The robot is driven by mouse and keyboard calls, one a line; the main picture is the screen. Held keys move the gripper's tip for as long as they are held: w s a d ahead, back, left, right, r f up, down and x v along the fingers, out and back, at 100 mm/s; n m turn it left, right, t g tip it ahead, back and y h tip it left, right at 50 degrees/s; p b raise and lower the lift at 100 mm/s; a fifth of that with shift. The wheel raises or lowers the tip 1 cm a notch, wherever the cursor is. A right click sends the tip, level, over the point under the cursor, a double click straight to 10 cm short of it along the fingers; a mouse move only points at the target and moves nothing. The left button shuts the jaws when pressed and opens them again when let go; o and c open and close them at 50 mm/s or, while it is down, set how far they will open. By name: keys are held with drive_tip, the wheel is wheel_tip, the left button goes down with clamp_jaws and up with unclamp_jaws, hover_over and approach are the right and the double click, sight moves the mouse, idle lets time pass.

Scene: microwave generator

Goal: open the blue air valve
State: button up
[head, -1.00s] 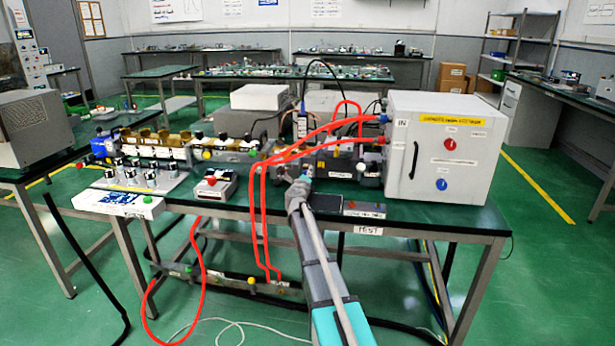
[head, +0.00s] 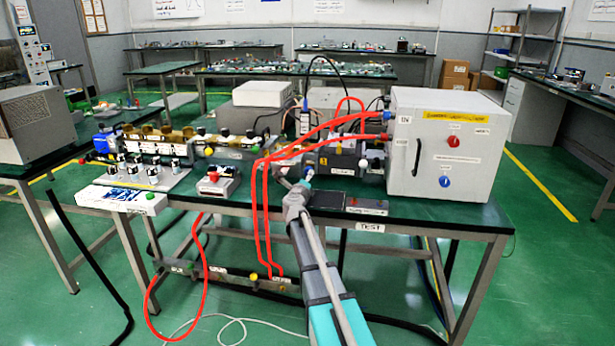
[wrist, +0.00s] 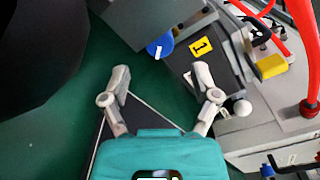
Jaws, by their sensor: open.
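In the head view, a blue knob (head: 445,181) sits low on the front of a white box (head: 425,165), below a red knob (head: 453,141). My gripper (head: 306,178) is to the left of that box, over the front part of the bench, clear of the knob. In the wrist view, my gripper (wrist: 162,82) is open and nothing shows between its fingers. A blue knob (wrist: 160,47) on a grey housing lies just beyond the fingertips, between their lines. I cannot tell whether it is one of the knobs in the head view.
Red hoses (head: 262,200) loop from the white box down past the bench's front edge, left of my arm. A waveguide assembly (head: 150,140) runs along the bench (head: 465,212).

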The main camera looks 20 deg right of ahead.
drive_tip(key=shift+v, duration=1.05)
